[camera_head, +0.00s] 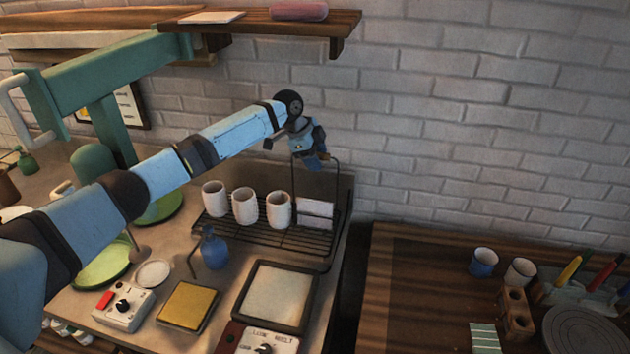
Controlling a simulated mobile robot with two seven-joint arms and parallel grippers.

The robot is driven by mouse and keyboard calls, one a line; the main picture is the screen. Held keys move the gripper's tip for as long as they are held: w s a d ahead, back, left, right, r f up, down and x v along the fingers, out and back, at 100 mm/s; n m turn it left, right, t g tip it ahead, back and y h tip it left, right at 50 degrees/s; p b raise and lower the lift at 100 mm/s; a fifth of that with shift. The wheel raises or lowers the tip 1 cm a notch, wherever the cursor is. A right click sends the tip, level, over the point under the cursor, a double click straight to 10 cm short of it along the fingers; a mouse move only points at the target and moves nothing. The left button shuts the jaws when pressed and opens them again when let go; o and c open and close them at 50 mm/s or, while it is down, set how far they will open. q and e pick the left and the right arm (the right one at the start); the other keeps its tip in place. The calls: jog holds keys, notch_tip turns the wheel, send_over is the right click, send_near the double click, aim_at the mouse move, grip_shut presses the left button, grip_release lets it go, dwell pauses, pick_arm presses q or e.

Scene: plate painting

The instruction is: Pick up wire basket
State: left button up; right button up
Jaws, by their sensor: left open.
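The black wire basket (318,241) sits on the left counter near its right edge, with a tall thin handle rising at its right part. Three white cups, including the middle cup (245,206), and some white flat pieces (316,212) stand in or on it; I cannot tell exactly how they rest. My left gripper (316,160) is open at the top of the handle, pointing down. It overlaps the handle's top bar in the picture, and I cannot tell whether they touch. My right gripper is not in view.
A blue bottle (214,250), a yellow pad (188,306), a dark-framed tray (245,312) and a control box (123,308) lie in front of the basket. A wooden shelf (343,24) hangs above. A gap separates the wooden table (420,290) at right.

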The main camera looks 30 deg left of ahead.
pick_arm(q)
grip_shut()
dwell(0.4)
